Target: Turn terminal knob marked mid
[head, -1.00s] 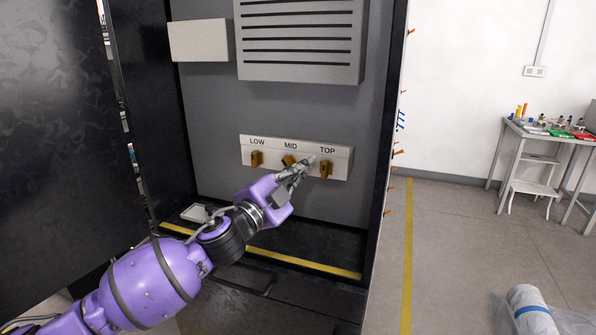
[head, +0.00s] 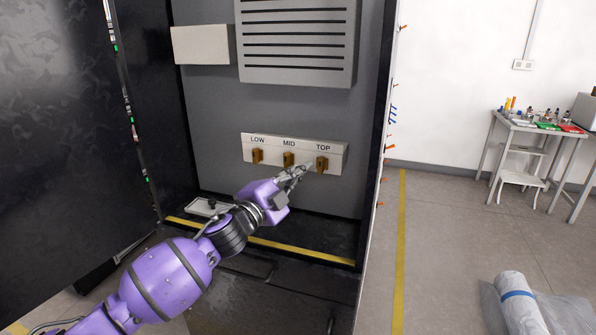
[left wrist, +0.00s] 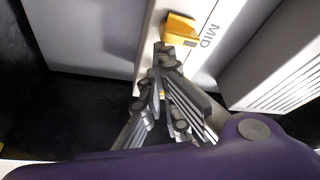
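The terminal knob marked MID (head: 289,159) is a brown-orange handle on a pale panel (head: 335,150), between the LOW knob (head: 257,156) and the TOP knob (head: 322,164). It stands about upright under its label. My left gripper (head: 299,173) is just below and to the right of the MID knob, in front of the panel. In the left wrist view the MID knob (left wrist: 180,29) shows just beyond the grey fingers (left wrist: 163,62), with no clear grip on it. The finger gap is hard to judge. My right gripper is not in view.
The panel is inside a dark cabinet with a slatted grey box (head: 297,75) and a plain white box (head: 203,45) above. A dark door (head: 60,130) stands at the left. A yellow line (head: 300,252) crosses the cabinet's lower front. Open floor lies right, with a wrapped roll (head: 522,300).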

